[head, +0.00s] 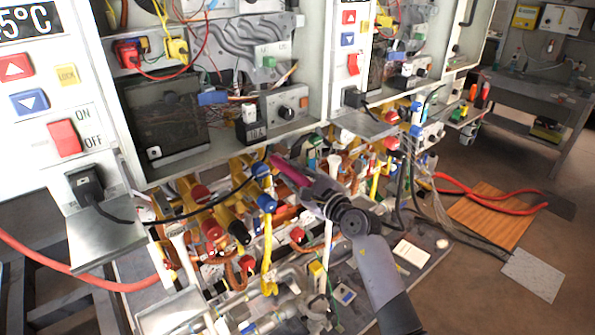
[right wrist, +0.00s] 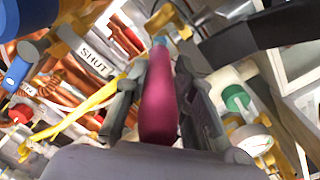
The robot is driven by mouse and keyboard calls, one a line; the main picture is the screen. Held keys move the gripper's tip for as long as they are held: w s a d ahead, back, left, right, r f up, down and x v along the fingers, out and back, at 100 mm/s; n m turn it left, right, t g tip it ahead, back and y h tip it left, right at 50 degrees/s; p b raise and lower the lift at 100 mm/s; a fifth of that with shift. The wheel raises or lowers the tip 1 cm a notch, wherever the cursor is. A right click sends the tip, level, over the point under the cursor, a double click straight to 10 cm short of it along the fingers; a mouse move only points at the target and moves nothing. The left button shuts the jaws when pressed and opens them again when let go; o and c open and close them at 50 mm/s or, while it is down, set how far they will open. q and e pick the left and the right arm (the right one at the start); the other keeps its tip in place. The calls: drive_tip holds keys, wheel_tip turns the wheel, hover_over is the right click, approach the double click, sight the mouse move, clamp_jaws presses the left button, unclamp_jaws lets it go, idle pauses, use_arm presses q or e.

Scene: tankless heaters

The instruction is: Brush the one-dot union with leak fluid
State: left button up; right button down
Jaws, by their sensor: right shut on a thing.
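My right gripper (head: 303,181) is shut on the magenta handle of a brush (head: 286,169), under the heater cabinets among the pipes. In the right wrist view the brush handle (right wrist: 159,105) stands between the two dark fingers. Its far end points at a yellow fitting (right wrist: 168,22), but I cannot tell whether it touches it. The brush's bristles are not clear. Several pipe unions and valves show below the cabinets, but no dot marks are readable, so I cannot tell which is the one-dot union. No leak fluid container is clearly recognisable. My left gripper is not in view.
Yellow pipes (head: 267,245), copper pipes and blue-capped valves (head: 266,203) crowd around my right gripper. A black cable (head: 180,220) hangs across the pipes at left. A metal shelf (head: 100,240) juts out at left. Open floor lies at right, with an orange-brown board (head: 490,214).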

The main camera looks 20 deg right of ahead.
sight(307, 185)
drive_tip(key=shift+s, duration=0.15)
drive_tip(key=shift+s+d+p, duration=0.25)
drive_tip(key=shift+s+p, duration=0.15)
drive_tip(key=shift+s, duration=0.25)
drive_tip(key=v, duration=0.3)
drive_tip(key=shift+s+d+p, duration=0.15)
drive_tip(key=shift+s+p, duration=0.1)
drive_tip(key=shift+p, duration=0.15)
drive_tip(key=shift+s+d, duration=0.1)
drive_tip(key=shift+s, duration=0.2)
drive_tip(key=v, duration=0.3)
